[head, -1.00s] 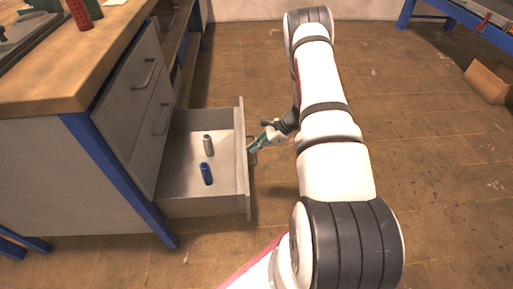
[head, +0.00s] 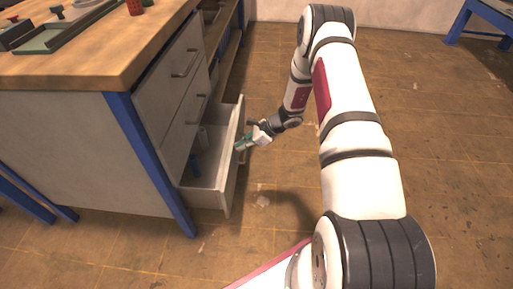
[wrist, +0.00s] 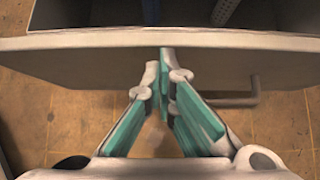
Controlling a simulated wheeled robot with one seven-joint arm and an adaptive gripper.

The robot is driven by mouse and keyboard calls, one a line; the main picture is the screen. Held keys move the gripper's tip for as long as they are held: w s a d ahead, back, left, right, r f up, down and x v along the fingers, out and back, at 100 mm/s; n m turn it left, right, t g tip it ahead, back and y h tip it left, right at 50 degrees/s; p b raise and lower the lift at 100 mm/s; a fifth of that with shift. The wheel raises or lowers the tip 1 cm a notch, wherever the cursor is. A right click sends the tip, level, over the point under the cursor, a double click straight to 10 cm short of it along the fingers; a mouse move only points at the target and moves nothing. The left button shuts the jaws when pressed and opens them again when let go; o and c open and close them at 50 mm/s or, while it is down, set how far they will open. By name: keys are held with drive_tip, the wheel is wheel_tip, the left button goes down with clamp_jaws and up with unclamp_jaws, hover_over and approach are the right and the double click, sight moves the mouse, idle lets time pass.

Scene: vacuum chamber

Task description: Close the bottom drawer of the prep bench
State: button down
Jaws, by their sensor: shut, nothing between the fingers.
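The bottom drawer (head: 228,183) of the prep bench (head: 62,150) is partly open, sticking out to the right below two shut drawers. A grey cylinder (head: 202,138) and a blue cylinder (head: 195,166) are inside it. My gripper (head: 241,144) is shut and empty, with its fingertips at the outer face of the drawer front, near its top edge. In the wrist view, the closed green-padded fingers (wrist: 165,58) meet the drawer front (wrist: 85,60), left of its bar handle (wrist: 236,101). The handle is not between the fingers.
A blue bench leg (head: 150,165) stands at the near corner. Trays (head: 65,30) and a red cylinder (head: 134,7) are on the benchtop. The brown floor to the right is clear up to another blue-legged table (head: 470,20).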

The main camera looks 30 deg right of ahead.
drive_tip(key=w+a+b, duration=0.1)
drive_tip(key=w+a, duration=0.5)
drive_tip(key=a, duration=0.3)
drive_tip(key=shift+w+a, duration=0.2)
drive_tip(key=shift+a, duration=0.05)
drive_tip(key=shift+d, duration=0.1)
